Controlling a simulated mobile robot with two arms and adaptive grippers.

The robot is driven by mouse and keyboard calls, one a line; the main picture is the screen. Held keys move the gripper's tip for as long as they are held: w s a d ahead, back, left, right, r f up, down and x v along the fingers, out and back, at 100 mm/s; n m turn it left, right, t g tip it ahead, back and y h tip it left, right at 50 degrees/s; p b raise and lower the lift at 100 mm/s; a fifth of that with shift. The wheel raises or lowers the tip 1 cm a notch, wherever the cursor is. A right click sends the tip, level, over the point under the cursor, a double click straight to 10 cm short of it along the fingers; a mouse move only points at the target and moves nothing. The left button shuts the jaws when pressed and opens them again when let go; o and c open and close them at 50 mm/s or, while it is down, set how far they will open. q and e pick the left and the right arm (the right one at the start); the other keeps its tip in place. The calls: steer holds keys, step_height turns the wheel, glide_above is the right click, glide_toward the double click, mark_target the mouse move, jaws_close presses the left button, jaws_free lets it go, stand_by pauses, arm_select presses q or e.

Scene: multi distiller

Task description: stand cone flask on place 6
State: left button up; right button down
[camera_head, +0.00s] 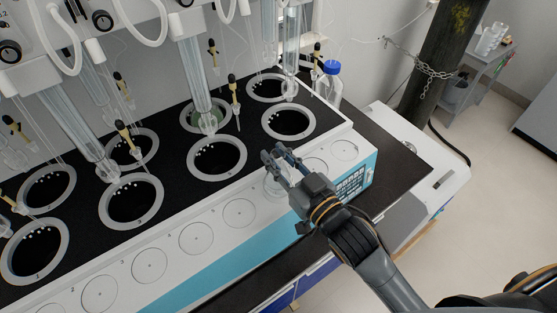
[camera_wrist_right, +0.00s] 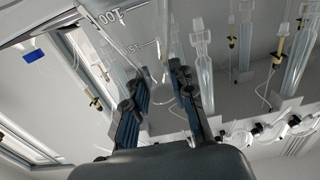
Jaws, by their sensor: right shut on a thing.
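A clear glass cone flask shows in the right wrist view (camera_wrist_right: 140,52) with white volume marks, between the two fingers. In the head view the flask (camera_head: 274,184) is a faint glassy shape just below and left of my right gripper (camera_head: 280,157). The right gripper is shut on the flask, over the white front ledge (camera_head: 217,226) with its row of round marked places. The flask covers one of these circles, and I cannot tell whether its base touches the ledge. The number of that circle is not readable. My left gripper is not in view.
Behind the ledge is a black panel with several ringed wells, such as this one (camera_head: 217,158). Glass tubes (camera_head: 196,85) and yellow-black droppers (camera_head: 234,92) hang above them. A blue-capped bottle (camera_head: 329,82) stands behind the unit's right end.

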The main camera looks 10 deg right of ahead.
steer(key=shift+f, duration=0.65)
steer(key=shift+f, duration=0.2)
steer(key=c, duration=1.1)
jaws_free()
